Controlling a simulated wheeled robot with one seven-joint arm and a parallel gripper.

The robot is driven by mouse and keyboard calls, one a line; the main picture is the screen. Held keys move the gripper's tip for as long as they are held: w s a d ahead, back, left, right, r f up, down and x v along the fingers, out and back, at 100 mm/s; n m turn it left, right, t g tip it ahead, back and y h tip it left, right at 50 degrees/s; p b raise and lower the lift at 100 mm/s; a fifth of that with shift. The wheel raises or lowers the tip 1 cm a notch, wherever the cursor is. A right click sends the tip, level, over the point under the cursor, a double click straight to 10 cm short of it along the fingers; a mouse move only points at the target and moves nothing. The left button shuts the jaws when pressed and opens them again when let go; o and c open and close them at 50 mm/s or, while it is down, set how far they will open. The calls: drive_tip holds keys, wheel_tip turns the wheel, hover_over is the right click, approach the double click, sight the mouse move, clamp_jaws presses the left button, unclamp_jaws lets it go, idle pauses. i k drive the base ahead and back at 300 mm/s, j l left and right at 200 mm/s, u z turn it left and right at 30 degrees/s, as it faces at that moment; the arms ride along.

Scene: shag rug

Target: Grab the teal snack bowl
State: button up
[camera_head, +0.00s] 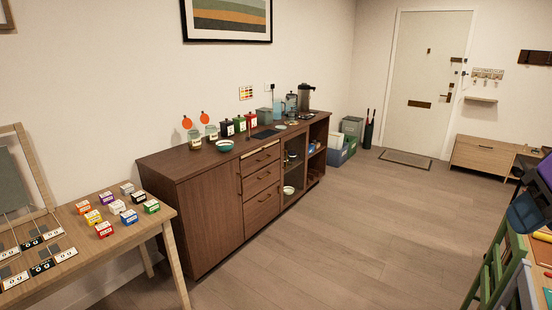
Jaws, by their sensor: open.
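The teal snack bowl (224,146) sits upright on top of the long dark wooden sideboard (210,193), near its front edge and left of the middle. It stands apart from the jars behind it and looks empty, though its inside is small in view. My gripper is not visible in the head view, so its place relative to the bowl does not show.
Jars (195,139), canisters and a dark coffee machine (305,97) stand on the sideboard. A table with small coloured boxes (104,230) is front left. Green chairs (498,265) are at right. The middle floor is clear.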

sight(225, 147)
drive_tip(key=i+l, duration=0.1)
drive_tip(key=i, duration=0.9)
drive_tip(key=i+u, duration=0.15)
drive_tip(key=i, duration=0.85)
drive_tip(key=i+l+u, duration=0.2)
drive_tip(key=i+u, duration=0.25)
drive_tip(key=i+l+u, duration=0.4)
drive_tip(key=i, duration=0.15)
drive_tip(key=i+l+u, duration=0.75)
drive_tip(key=l+u, duration=0.15)
drive_tip(key=l, duration=0.3)
